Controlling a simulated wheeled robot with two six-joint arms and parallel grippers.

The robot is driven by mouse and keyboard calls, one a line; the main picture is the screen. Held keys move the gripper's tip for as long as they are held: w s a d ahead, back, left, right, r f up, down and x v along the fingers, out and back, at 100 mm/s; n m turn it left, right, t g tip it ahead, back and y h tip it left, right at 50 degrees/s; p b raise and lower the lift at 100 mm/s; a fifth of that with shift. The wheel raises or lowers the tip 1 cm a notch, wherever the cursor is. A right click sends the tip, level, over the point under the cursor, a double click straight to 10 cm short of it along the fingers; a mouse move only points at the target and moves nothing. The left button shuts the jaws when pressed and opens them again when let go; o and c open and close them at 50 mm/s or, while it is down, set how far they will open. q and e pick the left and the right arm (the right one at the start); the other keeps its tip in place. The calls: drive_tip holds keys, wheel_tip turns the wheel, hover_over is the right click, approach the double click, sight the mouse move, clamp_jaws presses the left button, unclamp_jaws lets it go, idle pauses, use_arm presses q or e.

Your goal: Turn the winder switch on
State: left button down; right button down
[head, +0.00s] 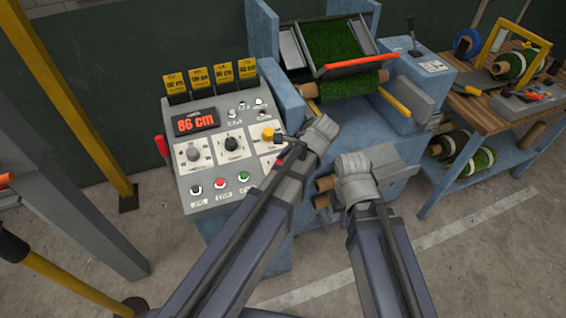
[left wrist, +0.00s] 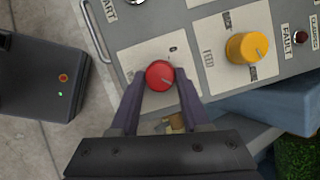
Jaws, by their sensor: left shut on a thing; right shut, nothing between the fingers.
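The winder switch seems to be the red round knob (left wrist: 159,75) on a pale label plate in the left wrist view; its name label is not readable. A faint pale line shows on its face, but I cannot tell its setting. My left gripper (left wrist: 160,84) is shut on this knob, one dark finger on each side. In the head view the left gripper (head: 284,153) is at the right side of the control panel (head: 215,165), and its wrist hides much of the knob. My right gripper (head: 345,221) is shut and empty beside the panel, largely hidden by its own wrist.
A yellow knob (head: 267,133) is close to the left gripper. The panel also has a red display (head: 194,121), a black knob (head: 231,145) and several push buttons. A turf machine (head: 335,60) stands behind, a wooden bench (head: 490,110) at right.

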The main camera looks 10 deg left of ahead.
idle(0.3)
use_arm(q)
drive_tip(key=shift+c, duration=1.9)
unclamp_jaws()
drive_tip(key=shift+r, duration=0.15)
use_arm(e)
drive_tip(key=shift+r, duration=0.1)
